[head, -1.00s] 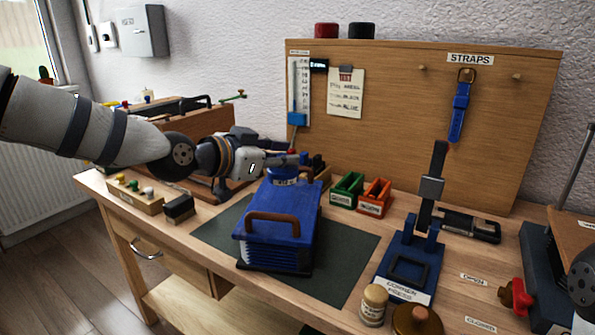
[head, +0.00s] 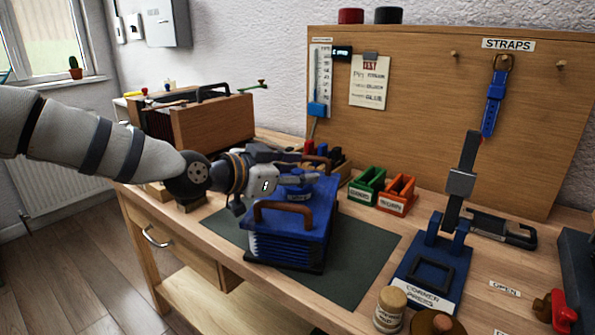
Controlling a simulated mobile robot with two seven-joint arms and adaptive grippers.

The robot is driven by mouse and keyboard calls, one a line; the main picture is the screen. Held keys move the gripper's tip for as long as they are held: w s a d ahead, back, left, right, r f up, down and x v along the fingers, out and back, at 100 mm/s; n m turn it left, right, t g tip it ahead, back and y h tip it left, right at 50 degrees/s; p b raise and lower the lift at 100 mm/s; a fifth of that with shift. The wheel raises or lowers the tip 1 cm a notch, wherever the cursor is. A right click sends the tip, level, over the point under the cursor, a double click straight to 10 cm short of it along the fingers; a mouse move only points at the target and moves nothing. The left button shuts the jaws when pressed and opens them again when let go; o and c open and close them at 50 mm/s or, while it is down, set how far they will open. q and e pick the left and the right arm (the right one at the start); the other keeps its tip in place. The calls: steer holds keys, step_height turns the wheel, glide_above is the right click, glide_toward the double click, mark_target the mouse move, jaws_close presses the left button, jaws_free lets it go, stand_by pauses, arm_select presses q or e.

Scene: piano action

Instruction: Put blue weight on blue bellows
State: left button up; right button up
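The blue bellows (head: 283,251) stand on a dark green mat on the bench, with a brown handle at the front and another behind. The blue weight (head: 297,192), a small round piece, shows on top of the bellows between the handles, partly covered by my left gripper. My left gripper (head: 312,179) reaches in from the left, its fingers just over the weight's top. Whether the fingers touch or grip the weight is hidden. My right gripper is not in view.
Green (head: 367,187) and orange (head: 397,195) bins stand behind right of the bellows. A blue corner press (head: 425,272) and a wooden-lidded jar (head: 390,310) are at the right. A wooden bellows instrument (head: 215,125) stands behind my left arm. The mat's right part (head: 365,258) is clear.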

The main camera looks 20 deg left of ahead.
arm_select(q)
steer(key=p+v, duration=0.1)
steer(key=v, duration=0.3)
steer(key=p+v, duration=0.1)
steer(key=v, duration=0.3)
steer(key=p+v, duration=0.1)
steer(key=v, duration=0.2)
steer(key=shift+s+a+r, duration=0.15)
steer(key=shift+s+r, duration=0.1)
steer(key=shift+r, duration=0.15)
steer(key=shift+s+f, duration=0.1)
steer(key=shift+s, duration=0.05)
steer(key=shift+f, duration=0.2)
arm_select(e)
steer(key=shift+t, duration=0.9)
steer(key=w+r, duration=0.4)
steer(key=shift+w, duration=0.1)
arm_select(q)
steer(key=shift+a, duration=0.1)
